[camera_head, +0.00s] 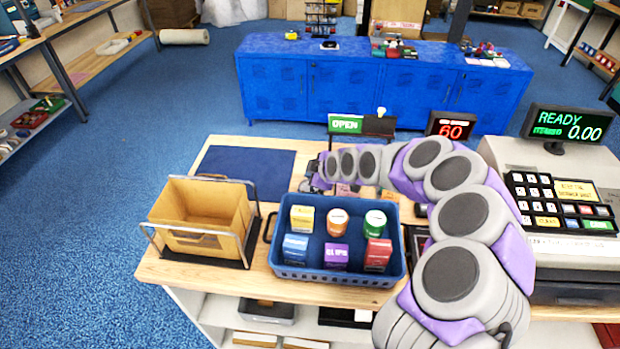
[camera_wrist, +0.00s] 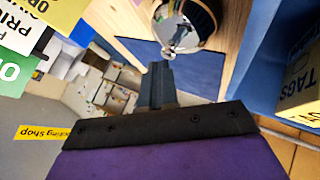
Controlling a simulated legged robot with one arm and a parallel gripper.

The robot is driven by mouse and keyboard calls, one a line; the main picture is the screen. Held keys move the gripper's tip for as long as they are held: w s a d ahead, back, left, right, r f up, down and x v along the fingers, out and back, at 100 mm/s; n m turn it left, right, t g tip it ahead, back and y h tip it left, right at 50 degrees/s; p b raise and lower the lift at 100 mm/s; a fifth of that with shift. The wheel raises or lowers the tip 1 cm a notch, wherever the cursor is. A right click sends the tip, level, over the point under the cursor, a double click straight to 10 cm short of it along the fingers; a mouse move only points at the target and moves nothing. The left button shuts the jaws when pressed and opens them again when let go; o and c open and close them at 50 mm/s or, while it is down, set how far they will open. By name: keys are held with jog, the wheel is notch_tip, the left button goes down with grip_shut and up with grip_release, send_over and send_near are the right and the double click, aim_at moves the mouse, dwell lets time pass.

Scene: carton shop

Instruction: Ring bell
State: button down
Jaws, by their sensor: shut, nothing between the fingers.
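The bell (camera_wrist: 192,20) is a shiny silver dome at the top of the wrist view, partly cut off by the frame edge. My gripper (camera_wrist: 159,66) is shut and empty, its dark fingertips just short of the bell's small knob in the picture. I cannot tell whether they touch it. In the head view my gripper (camera_head: 312,178) is over the counter (camera_head: 225,263), behind the blue crate. I cannot make out the bell there; my arm blocks part of that area.
A blue crate (camera_head: 340,281) holds several small boxes and cans. A tan carton (camera_head: 205,212) in a metal frame stands at its left. A dark blue mat (camera_head: 245,170) lies clear behind.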

jog(key=shift+r, duration=0.9)
jog(key=shift+r+p, duration=0.65)
jog(key=shift+r, duration=1.85)
